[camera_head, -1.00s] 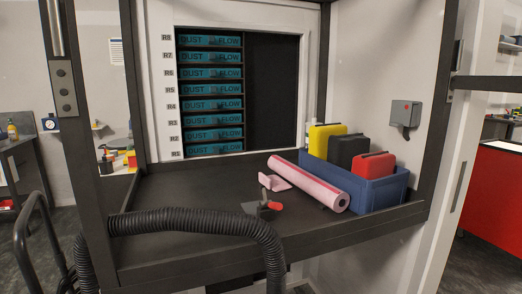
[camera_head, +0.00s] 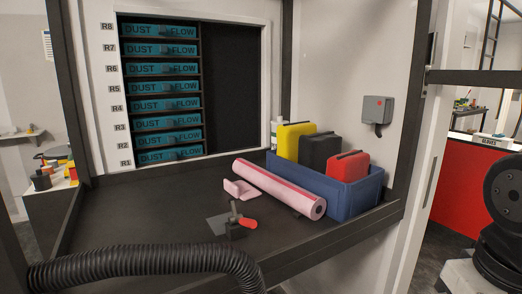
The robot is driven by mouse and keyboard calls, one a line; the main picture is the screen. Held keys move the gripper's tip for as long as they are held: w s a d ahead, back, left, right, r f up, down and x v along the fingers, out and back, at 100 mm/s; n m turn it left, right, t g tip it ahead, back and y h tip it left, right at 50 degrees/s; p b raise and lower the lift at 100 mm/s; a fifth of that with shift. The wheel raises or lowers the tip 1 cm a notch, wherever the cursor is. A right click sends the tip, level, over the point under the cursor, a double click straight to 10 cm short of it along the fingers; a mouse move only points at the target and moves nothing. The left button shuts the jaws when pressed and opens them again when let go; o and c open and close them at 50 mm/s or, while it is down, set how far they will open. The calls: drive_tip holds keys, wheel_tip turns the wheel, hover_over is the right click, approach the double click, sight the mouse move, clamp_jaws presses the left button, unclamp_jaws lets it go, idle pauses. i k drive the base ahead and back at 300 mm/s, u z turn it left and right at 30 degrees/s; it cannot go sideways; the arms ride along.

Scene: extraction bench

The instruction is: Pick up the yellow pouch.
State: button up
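The yellow pouch (camera_head: 291,142) stands upright in the left, rear end of a blue bin (camera_head: 352,200) on the dark bench. A black pouch (camera_head: 318,153) stands beside it, and a red pouch (camera_head: 348,171) is nearer the front. The bin wall hides the yellow pouch's lower part. A dark, rounded part of my own arm shows at the right edge, well apart from the bin. My gripper is not in view.
A pink roll (camera_head: 280,188) lies along the bin's left side. A small red-handled clamp (camera_head: 238,222) and pink piece (camera_head: 241,188) lie left of it. A black hose (camera_head: 150,262) crosses the front. The bench's left (camera_head: 130,210) is clear.

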sight(288, 135)
drive_tip(key=u, duration=0.2)
drive_tip(key=i, duration=1.15)
drive_tip(key=u, duration=0.05)
